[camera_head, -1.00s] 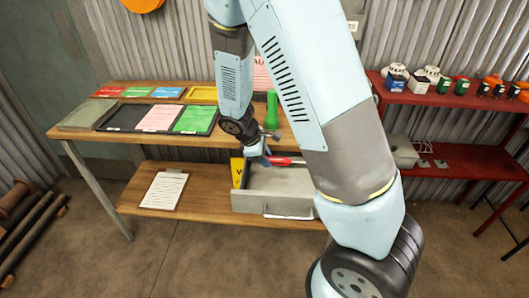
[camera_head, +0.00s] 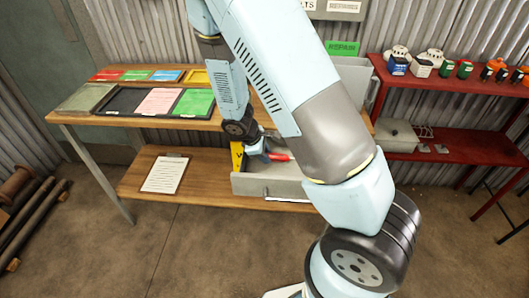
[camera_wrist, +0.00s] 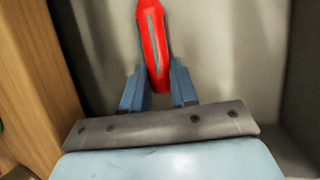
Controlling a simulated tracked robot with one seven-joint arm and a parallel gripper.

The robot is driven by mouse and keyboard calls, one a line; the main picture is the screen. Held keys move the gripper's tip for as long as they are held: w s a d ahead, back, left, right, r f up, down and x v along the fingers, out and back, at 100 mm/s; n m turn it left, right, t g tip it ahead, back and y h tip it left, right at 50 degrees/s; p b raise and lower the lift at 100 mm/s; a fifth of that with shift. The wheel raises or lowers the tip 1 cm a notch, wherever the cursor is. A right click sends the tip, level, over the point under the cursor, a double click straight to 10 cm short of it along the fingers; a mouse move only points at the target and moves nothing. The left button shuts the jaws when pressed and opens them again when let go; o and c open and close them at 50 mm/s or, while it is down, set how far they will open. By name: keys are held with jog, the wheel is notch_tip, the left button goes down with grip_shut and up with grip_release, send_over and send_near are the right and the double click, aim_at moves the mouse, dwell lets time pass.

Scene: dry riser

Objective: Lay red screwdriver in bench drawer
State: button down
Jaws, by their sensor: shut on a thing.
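The red screwdriver's handle (camera_wrist: 152,40) lies between the two blue fingers of my gripper (camera_wrist: 158,88) in the wrist view. In the head view the red handle (camera_head: 279,158) sticks out to the right of my gripper (camera_head: 264,153). My gripper is shut on it. The bench drawer (camera_head: 245,185) is a grey open box at the lower shelf. My gripper and the screwdriver are at the drawer's opening, with drawer walls around them in the wrist view. I cannot tell whether the screwdriver touches the drawer floor. My arm hides the drawer's right part.
A clipboard (camera_head: 166,174) lies on the lower shelf. The bench top (camera_head: 70,117) above holds coloured trays. A red shelf unit (camera_head: 460,157) stands at the right.

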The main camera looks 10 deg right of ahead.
jog(key=c, duration=0.8)
grip_release()
jog(key=shift+s, duration=0.15)
jog(key=shift+f, duration=0.1)
jog(key=shift+a+r, duration=0.35)
jog(key=shift+r, duration=0.15)
jog(key=v, duration=1.2)
jog(key=shift+r, duration=0.45)
jog(key=s+d+r+m+y, duration=0.1)
jog(key=s+d+r+m, duration=0.15)
jog(key=r, duration=0.35)
jog(key=s+d+r+m+t+y, duration=0.1)
jog(key=s+d+r+m, duration=0.1)
jog(key=d+r, duration=0.25)
jog(key=s+d+r+m+y, duration=0.1)
jog(key=s+d+r+m, duration=0.15)
jog(key=r, duration=0.35)
jog(key=s+d+r+m+t, duration=0.1)
jog(key=s+r+m, duration=0.1)
jog(key=s+r, duration=0.1)
jog(key=s+d+r+m+t+y, duration=0.1)
jog(key=s+r+m, duration=0.1)
jog(key=s+r, duration=0.2)
jog(key=s+d+r+m+t+y, duration=0.1)
jog(key=s+d+r+m, duration=0.1)
jog(key=s, duration=0.4)
jog(key=shift+r+m, duration=0.4)
jog(key=shift+r, duration=0.35)
